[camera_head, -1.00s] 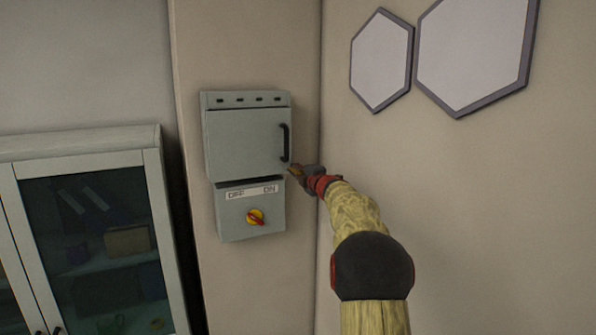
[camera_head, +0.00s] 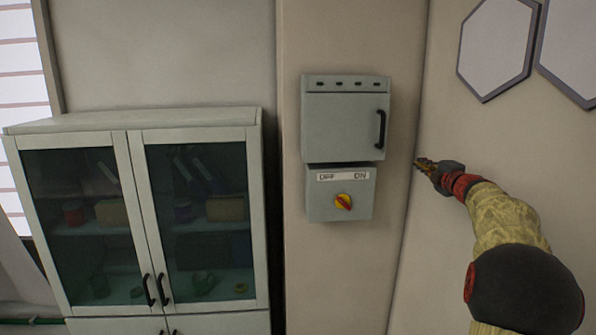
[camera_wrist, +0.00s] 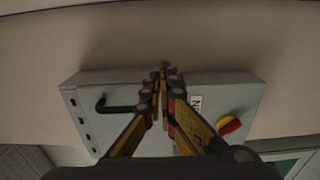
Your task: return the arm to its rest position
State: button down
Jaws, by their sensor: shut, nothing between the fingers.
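My gripper (camera_head: 426,165) is at the right in the head view, its fingers pointing left, apart from the grey wall box. It also shows in the wrist view (camera_wrist: 163,75), where its fingertips meet with nothing between them. My arm reaches in from the lower right.
The grey wall box (camera_head: 340,125) has a shut door with a black handle (camera_head: 380,128). Below it is a switch box with OFF and ON labels and a red and yellow knob (camera_head: 343,202). A glass-door cabinet (camera_head: 130,190) stands left. Hexagonal panels (camera_head: 495,45) hang on the right wall.

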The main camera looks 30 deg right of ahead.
jog(key=s+a+f+m+g+h+b, duration=0.15)
jog(key=a+f+m+b, duration=0.4)
jog(key=a, duration=0.65)
jog(key=s+a+f+m+g+h+b, duration=0.15)
jog(key=a+f+m+b, duration=0.45)
jog(key=a, duration=0.6)
jog(key=s+a+f+m+g+y+b, duration=0.1)
jog(key=s+a+f+b, duration=0.4)
jog(key=s+a+f, duration=0.5)
jog(key=s+a+f+g+y+b, duration=0.4)
jog(key=s+a+f, duration=0.7)
jog(key=f, duration=0.6)
jog(key=s+a+f+m+g+y+b, duration=0.1)
jog(key=s+a+f+g+y+b, duration=0.2)
jog(key=s+a+f, duration=0.7)
jog(key=a+f+b, duration=0.2)
jog(key=a+f, duration=0.1)
jog(key=a, duration=0.1)
jog(key=shift+s+a+f+m+y+b, duration=0.15)
jog(key=shift+f+m+y+b, duration=0.05)
jog(key=shift+m+y+b, duration=0.2)
